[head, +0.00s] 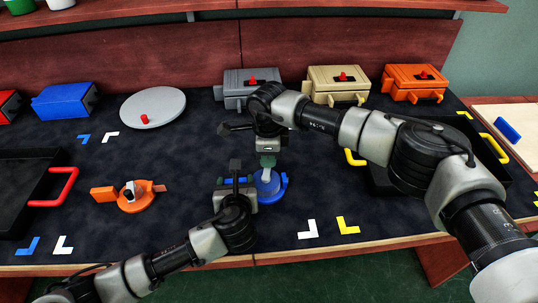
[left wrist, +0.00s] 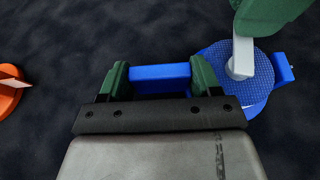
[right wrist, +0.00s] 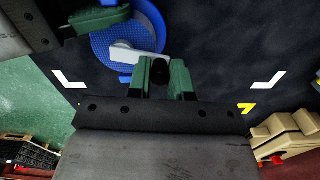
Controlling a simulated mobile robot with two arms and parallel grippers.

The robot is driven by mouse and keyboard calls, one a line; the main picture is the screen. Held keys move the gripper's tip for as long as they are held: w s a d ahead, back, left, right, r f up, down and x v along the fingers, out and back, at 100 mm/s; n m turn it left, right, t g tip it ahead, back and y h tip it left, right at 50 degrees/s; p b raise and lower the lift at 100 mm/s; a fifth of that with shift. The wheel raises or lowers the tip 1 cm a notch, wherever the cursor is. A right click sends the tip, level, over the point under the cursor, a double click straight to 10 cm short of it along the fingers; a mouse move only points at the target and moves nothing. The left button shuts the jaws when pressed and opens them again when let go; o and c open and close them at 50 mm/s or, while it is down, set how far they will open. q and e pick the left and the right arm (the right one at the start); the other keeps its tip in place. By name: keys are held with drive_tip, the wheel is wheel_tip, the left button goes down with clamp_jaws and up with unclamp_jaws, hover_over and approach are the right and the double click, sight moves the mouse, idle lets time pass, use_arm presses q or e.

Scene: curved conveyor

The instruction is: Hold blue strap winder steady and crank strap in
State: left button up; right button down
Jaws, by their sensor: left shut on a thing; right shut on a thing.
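The blue strap winder (head: 277,187) lies on the dark mat near the middle of the table in the head view. Its round blue body also shows in the left wrist view (left wrist: 252,95) and the right wrist view (right wrist: 103,44). My left gripper (head: 236,182) is shut on the winder's blue side bar (left wrist: 160,78), one finger at each end. My right gripper (head: 268,160) comes from above and is shut on the dark knob (right wrist: 160,72) of the pale crank arm (left wrist: 242,58). No loose strap can be made out.
An orange winder (head: 135,200) lies to the left. Black trays with a red handle (head: 66,186) and yellow handles (head: 495,147) flank the mat. A grey disc (head: 153,106) and grey, tan and orange boxes (head: 415,82) stand behind. White and yellow corner marks (head: 347,225) lie at the front right.

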drive_tip(key=c, duration=1)
unclamp_jaws()
drive_tip(key=shift+c, duration=0.2)
wheel_tip(320, 180, up, 12)
use_arm(q)
drive_tip(key=o, duration=1.3)
drive_tip(key=shift+c, duration=0.2)
